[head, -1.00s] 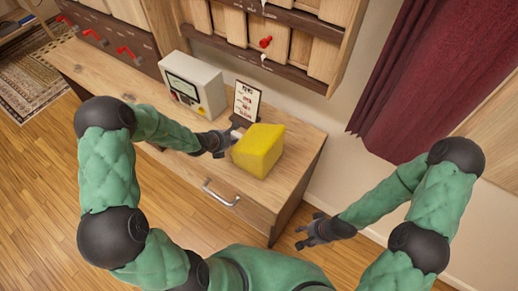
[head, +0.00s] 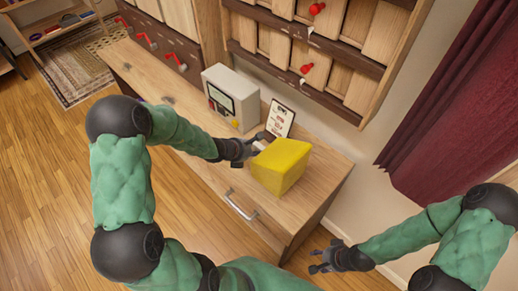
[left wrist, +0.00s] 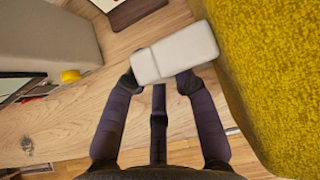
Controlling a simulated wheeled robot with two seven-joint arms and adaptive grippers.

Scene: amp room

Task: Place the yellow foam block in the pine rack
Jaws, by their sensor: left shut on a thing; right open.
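The yellow foam block (head: 281,166) is a bulky wedge over the right end of the wooden desk. My left gripper (head: 256,147) is at its left side, shut on a small pale grey piece (left wrist: 175,54). This piece lies against the block's side in the left wrist view and looks like its tab, though the join is unclear. The block fills the right of that view (left wrist: 275,70). I cannot tell if its underside touches the desk. My right gripper (head: 322,262) is open and empty, low beside the desk. A pale wooden shelf rack (head: 62,31) stands far back left; I cannot tell if it is the pine rack.
The desk (head: 190,135) carries a grey meter box (head: 231,98) and a printed card (head: 280,118). Wooden wall panels with dark rails (head: 300,33) and red levers rise behind. A dark red curtain (head: 450,120) hangs at right. Open floor (head: 50,150) lies at left.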

